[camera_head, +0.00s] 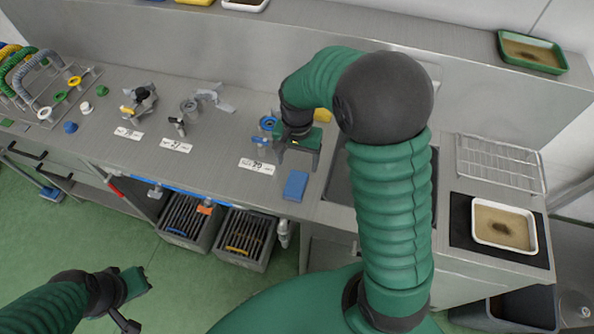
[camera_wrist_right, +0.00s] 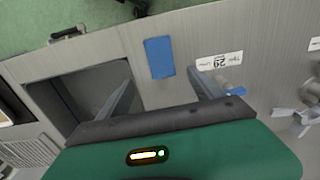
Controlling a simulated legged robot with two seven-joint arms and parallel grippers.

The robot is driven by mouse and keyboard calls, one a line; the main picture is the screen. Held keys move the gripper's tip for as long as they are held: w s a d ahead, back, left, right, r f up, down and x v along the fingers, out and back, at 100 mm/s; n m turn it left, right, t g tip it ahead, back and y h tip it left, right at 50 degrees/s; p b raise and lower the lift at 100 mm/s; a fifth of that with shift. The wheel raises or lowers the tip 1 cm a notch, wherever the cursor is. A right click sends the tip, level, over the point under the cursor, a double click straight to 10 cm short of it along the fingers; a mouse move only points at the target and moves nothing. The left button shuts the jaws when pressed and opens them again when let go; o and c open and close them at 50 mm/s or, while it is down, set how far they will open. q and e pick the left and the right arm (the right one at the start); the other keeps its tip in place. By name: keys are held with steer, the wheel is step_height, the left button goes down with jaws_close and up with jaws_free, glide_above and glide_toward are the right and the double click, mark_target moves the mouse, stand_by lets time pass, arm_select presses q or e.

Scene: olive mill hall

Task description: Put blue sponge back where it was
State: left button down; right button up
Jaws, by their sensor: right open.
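The blue sponge (camera_head: 296,185) lies flat on the steel counter, left of the sink and near the counter's front edge. It also shows whole in the right wrist view (camera_wrist_right: 159,57). My right gripper (camera_head: 297,162) is over the counter just behind the sponge, with its fingers pointing down. In the wrist view its two fingers (camera_wrist_right: 160,80) are spread wide with nothing between them, and the sponge appears beyond the gap, apart from them. My left gripper (camera_head: 132,300) hangs over the green floor at lower left, away from the counter; its jaw state is unclear.
The steel counter (camera_head: 225,172) carries labels, valve parts and blue fittings left of the sponge. The sink (camera_head: 338,184) lies right of it, partly behind my right arm. A wire rack (camera_head: 500,163) and white tray (camera_head: 503,227) stand farther right. Crates (camera_head: 245,240) sit below.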

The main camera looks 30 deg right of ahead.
steer(key=s+a+n+t, duration=0.2)
steer(key=s+a+n, duration=0.5)
steer(key=s+n, duration=0.2)
steer(key=shift+s+a+r+n+t, duration=0.15)
steer(key=shift+a+r+n+t, duration=0.05)
steer(key=shift+r+n+t, duration=0.15)
steer(key=shift+s, duration=0.1)
stand_by(0.3)
